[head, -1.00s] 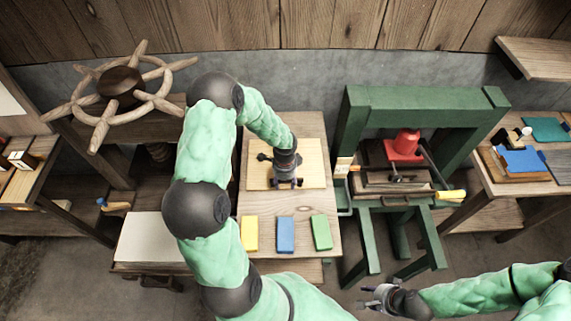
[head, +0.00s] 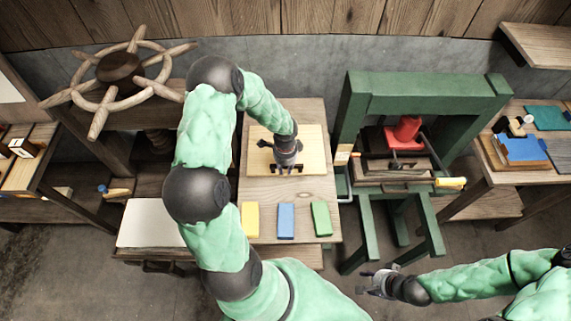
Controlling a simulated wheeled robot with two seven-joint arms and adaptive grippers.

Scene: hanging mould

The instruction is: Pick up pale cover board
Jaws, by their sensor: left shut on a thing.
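The pale cover board (head: 312,144) is a flat, light yellow wooden panel on the wooden table in the middle of the head view. My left gripper (head: 288,168) points down over the middle of the board and is shut on it. The fingertips and the exact grip are partly hidden by the gripper body. I cannot tell whether the board is lifted or rests on the table. My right gripper (head: 368,283) is at the lower right, away from the board, with its fingers apart and empty.
Yellow (head: 250,220), blue (head: 286,221) and green (head: 321,219) blocks lie along the table's (head: 268,197) front. A green press frame (head: 425,100) with a red part (head: 404,134) stands to the right. A spoked wooden wheel (head: 119,72) is at the left.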

